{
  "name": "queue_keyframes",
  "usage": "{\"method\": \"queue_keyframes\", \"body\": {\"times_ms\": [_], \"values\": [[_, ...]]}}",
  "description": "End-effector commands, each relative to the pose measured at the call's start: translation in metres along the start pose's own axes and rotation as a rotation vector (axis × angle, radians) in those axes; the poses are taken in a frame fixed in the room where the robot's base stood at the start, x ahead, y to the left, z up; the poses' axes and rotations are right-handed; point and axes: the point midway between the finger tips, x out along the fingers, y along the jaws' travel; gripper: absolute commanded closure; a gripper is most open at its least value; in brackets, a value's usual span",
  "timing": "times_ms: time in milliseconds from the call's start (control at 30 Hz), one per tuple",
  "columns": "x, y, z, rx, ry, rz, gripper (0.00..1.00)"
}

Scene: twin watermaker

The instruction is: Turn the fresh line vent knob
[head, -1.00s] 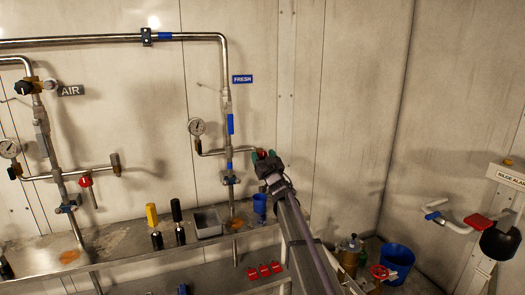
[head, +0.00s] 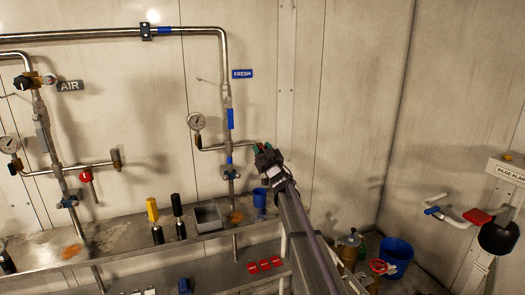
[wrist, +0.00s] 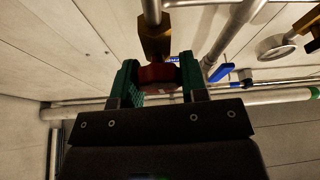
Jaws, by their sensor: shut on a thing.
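The fresh line vent knob (wrist: 158,78) is red and sits under a brass fitting (wrist: 154,38) in the wrist view. My gripper (wrist: 158,70) is shut on it, with one green finger on each side of the knob. In the head view my gripper (head: 263,148) is at the right end of the short branch of the fresh line (head: 228,147), below and right of the blue FRESH label (head: 242,73). There the gripper hides the knob.
A pressure gauge (head: 196,122) is left of the branch. A blue cup (head: 259,197), a grey bin (head: 208,217) and yellow and black bottles stand on the metal bench (head: 120,245) below. The AIR line (head: 45,140) is far left. A blue bucket (head: 396,257) is lower right.

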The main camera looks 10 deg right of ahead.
Motion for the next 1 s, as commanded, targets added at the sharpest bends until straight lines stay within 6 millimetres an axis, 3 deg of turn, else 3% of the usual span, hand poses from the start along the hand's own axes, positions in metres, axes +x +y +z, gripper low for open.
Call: {"method": "queue_keyframes", "body": {"times_ms": [133, 400, 433, 633, 867, 1000], "values": [[0.0, 0.001, 0.0, -0.134, 0.0, -0.055, 0.84], [0.0, 0.0, 0.0, -0.148, 0.0, -0.061, 0.84], [0.0, 0.0, 0.0, -0.147, 0.0, -0.061, 0.57], [0.0, 0.0, 0.0, -0.147, 0.0, -0.06, 0.38], [0.0, -0.001, 0.0, -0.146, 0.0, -0.06, 0.36], [-0.01, 0.0, 0.001, -0.146, 0.0, -0.06, 0.36]]}}
